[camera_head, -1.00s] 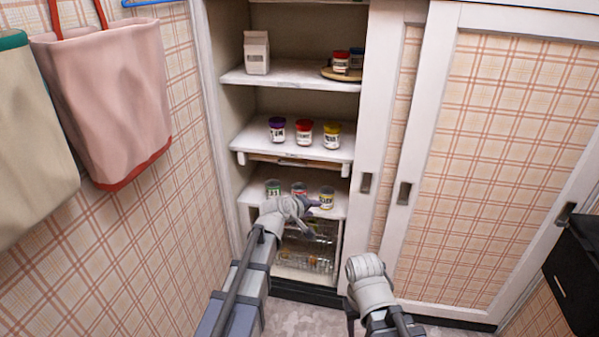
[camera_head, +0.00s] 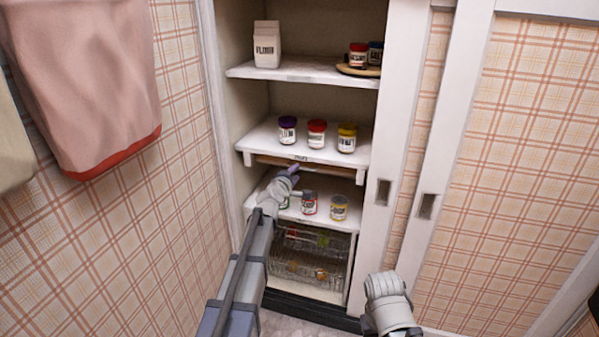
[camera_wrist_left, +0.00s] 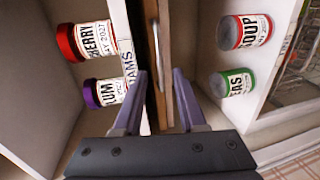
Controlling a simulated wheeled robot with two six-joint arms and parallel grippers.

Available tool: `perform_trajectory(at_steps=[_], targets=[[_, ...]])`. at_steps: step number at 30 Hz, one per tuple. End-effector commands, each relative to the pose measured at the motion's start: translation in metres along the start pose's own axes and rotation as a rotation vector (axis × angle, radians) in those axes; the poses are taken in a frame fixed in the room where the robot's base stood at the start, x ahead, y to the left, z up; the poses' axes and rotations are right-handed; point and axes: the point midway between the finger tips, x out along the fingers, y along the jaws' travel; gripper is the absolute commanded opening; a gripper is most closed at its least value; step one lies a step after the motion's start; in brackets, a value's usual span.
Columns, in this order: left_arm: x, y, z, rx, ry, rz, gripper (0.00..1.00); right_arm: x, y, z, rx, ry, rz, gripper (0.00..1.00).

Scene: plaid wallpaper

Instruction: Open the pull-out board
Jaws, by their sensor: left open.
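The pull-out board (camera_head: 318,169) is a thin wooden slab tucked under the shelf that holds the jam jars. My left gripper (camera_head: 292,170) is in front of the board's left part. In the left wrist view the board (camera_wrist_left: 144,60) is a brown strip running up the picture, with a metal bar along it. There the open left gripper (camera_wrist_left: 160,80) has one finger on each side of the strip; I cannot tell whether they touch it. Only part of my right arm shows at the bottom right of the head view; its fingers do not show.
Above the board stand a purple-lidded jar (camera_head: 287,129), a red-lidded jar (camera_head: 317,133) and a yellow-lidded jar (camera_head: 346,138). Several cans, including a yellow can (camera_head: 338,207), stand on the shelf below. Sliding doors (camera_head: 460,180) close the right side; a plaid wall is left.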

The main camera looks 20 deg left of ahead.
Motion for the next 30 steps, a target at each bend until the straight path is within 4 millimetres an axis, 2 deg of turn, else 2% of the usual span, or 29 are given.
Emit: perform_trajectory(at_steps=[1, 7, 11, 18, 28, 30], targets=[[0.013, -0.001, -0.001, 0.001, -0.001, 0.000, 0.40, 0.004, 0.000, 0.000, 0.000, 0.000, 0.000, 0.50], [0.042, -0.001, -0.001, 0.001, -0.001, -0.001, 0.40, 0.009, -0.001, -0.001, 0.000, 0.000, 0.000, 0.50], [0.049, -0.001, 0.000, 0.001, -0.001, 0.000, 0.40, 0.011, -0.001, -0.001, 0.000, 0.000, 0.000, 0.50], [0.049, 0.000, 0.000, 0.001, 0.000, 0.000, 0.39, 0.010, -0.001, -0.001, 0.000, 0.000, 0.000, 0.50], [0.049, 0.000, 0.000, 0.001, -0.001, -0.001, 0.02, 0.010, -0.001, -0.001, 0.000, 0.000, 0.000, 0.50], [0.049, 0.000, 0.000, 0.001, -0.001, -0.001, 0.00, 0.010, -0.001, -0.001, 0.000, 0.000, 0.000, 0.50]])
